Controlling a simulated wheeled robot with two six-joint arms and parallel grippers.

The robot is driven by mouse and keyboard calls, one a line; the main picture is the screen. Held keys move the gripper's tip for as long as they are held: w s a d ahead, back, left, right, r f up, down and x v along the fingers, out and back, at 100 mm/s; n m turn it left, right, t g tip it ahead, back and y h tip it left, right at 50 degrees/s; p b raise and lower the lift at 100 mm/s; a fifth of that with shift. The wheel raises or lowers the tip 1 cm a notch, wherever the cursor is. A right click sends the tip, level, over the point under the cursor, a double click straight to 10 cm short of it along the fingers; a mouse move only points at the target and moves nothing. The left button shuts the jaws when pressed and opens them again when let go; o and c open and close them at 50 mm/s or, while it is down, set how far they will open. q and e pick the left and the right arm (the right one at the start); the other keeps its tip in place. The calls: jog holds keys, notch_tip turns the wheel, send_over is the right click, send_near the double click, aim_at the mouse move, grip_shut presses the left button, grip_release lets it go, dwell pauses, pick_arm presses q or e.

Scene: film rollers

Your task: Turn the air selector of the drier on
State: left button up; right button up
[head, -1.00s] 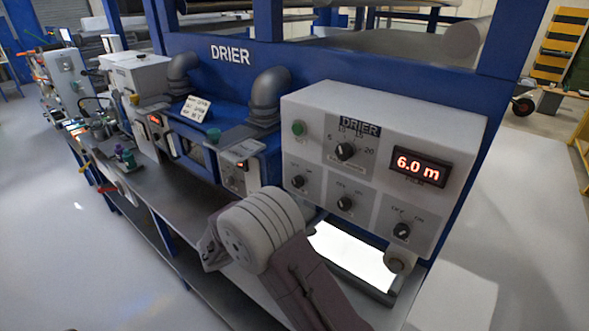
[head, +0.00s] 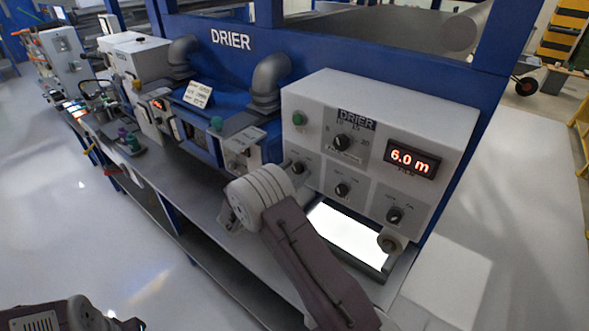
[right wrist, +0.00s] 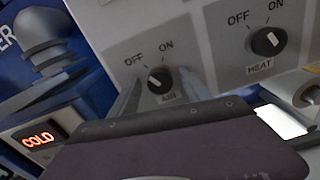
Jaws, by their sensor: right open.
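The air selector is a dark round knob with a white mark (right wrist: 158,81), labelled AIR, with OFF at its upper left and ON above. Its white mark leans to the left, toward the OFF side. In the head view it is the left knob (head: 298,168) of the lower row on the drier's white panel (head: 310,105). My right gripper (right wrist: 157,92) is open, one grey finger on either side of the knob. Whether the fingers touch it I cannot tell. In the head view my right wrist hides most of that gripper. My left gripper does not show.
The HEAT knob (right wrist: 265,41) is to the right of the air selector; another knob (head: 395,215) is farther right. A bright lit plate (head: 348,235) lies below the panel.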

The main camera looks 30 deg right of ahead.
grip_shut()
jog(key=shift+f+b, duration=0.1)
jog(key=shift+b, duration=0.35)
jog(key=m+b, duration=1)
jog(key=b, duration=0.7)
jog(key=shift+f, duration=0.2)
jog(key=shift+r+m+b, duration=0.25)
jog(key=shift+m+b, duration=0.85)
jog(key=shift+b, duration=0.4)
grip_release()
